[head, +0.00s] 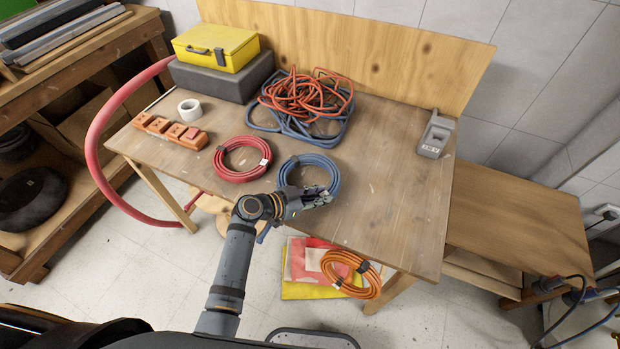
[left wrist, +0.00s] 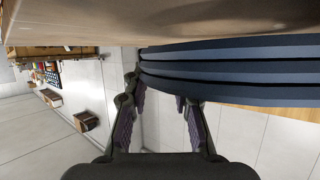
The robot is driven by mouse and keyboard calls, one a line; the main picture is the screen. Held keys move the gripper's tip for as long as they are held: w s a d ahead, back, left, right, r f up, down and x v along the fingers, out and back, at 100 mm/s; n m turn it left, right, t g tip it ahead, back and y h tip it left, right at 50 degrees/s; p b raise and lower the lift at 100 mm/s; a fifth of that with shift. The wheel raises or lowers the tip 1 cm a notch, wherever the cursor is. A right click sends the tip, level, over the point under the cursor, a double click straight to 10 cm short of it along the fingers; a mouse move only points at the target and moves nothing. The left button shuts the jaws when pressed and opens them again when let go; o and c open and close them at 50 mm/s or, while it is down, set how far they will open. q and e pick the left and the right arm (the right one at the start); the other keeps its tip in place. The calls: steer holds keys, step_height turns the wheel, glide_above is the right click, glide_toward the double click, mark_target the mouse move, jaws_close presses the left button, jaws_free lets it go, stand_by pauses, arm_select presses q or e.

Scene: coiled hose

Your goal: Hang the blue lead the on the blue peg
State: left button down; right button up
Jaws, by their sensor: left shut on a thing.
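The blue lead (head: 322,165) is a coil lying at the front edge of the wooden table, beside the red coil. My left gripper (head: 312,199) is shut on its near side. In the left wrist view, the blue lead (left wrist: 235,72) fills the upper right as stacked strands, and my left gripper (left wrist: 160,100) has its fingers at the strands; their tips are partly hidden. A small blue piece (head: 263,234) shows below the table's front edge, next to my arm; I cannot tell whether it is the blue peg. My right gripper is not in view.
A red coil (head: 242,159) lies left of the blue lead. An orange coil (head: 350,274) hangs below the table's front edge. A tangled orange and blue hose pile (head: 305,95), a yellow case (head: 216,46) and a grey charger (head: 435,135) stand farther back.

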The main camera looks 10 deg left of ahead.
arm_select(q)
step_height(320, 180, up, 6)
steer(key=p, duration=0.4)
steer(key=shift+r, duration=0.25)
steer(key=shift+w+f, duration=0.1)
stand_by(0.8)
